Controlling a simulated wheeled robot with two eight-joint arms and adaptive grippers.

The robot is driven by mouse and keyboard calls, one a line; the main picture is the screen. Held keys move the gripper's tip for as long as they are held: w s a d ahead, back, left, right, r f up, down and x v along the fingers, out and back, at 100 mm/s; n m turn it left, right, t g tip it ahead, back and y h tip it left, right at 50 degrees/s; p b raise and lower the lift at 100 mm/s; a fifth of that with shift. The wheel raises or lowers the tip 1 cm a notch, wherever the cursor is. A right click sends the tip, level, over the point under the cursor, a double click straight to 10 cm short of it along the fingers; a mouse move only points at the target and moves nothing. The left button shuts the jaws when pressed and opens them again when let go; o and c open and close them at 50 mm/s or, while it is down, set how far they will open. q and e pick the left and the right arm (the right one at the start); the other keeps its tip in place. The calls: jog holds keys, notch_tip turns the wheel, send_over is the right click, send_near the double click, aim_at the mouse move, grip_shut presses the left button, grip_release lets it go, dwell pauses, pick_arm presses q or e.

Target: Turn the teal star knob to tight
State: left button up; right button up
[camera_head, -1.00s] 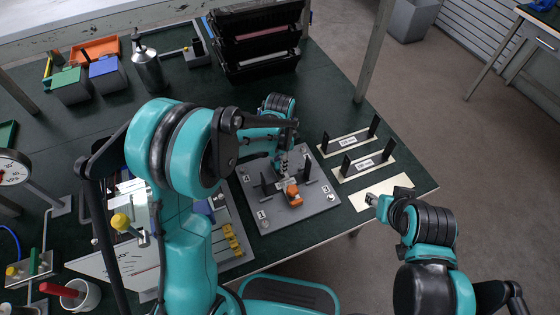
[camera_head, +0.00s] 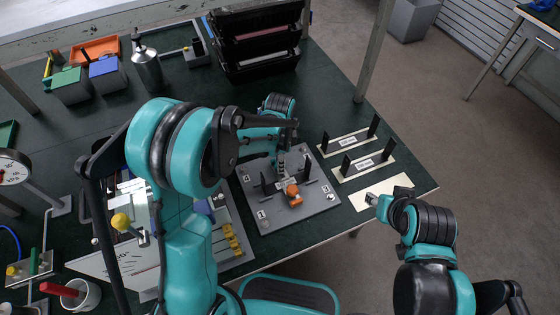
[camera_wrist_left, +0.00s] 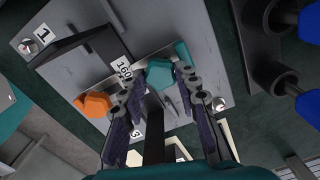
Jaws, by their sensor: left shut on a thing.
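The teal star knob (camera_wrist_left: 160,72) shows in the left wrist view between my left fingertips, on the grey fixture plate (camera_wrist_left: 85,70). My left gripper (camera_wrist_left: 157,84) is shut on it, one finger on each side. In the head view my left gripper (camera_head: 282,166) comes down over the plate (camera_head: 315,204) and hides the teal knob. An orange knob (camera_wrist_left: 93,104) stands beside it on the same labelled strip; it also shows in the head view (camera_head: 293,191). My right gripper (camera_head: 373,199) is apart from the fixture, and its jaw opening is too small to read.
Dark upright posts stand on the plate near the knobs, with numbered labels at its corners. Two cream brackets (camera_head: 347,140) with black uprights lie to the right. Blue-topped parts (camera_wrist_left: 309,104) show at right in the wrist view.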

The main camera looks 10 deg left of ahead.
pick_arm(q)
jog(key=o, duration=1.2)
jog(key=shift+c, duration=0.2)
notch_tip(320, 180, up, 12)
